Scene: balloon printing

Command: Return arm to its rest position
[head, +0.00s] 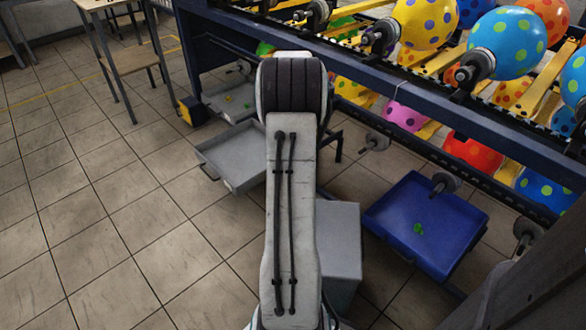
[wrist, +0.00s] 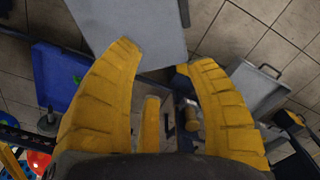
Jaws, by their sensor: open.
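My arm stretches forward in the middle of the head view, with its far end near the machine's frame; my gripper is hidden there. A grey box top (wrist: 135,25) shows beyond the fingertips, and the tiled floor is below.
The balloon machine's blue frame (head: 430,143) crosses the upper right, with several dotted balloons on it. A grey tray (head: 232,160) and a blue tray (head: 455,215) with green bits flank my arm. A grey box (head: 340,245) stands beside it.

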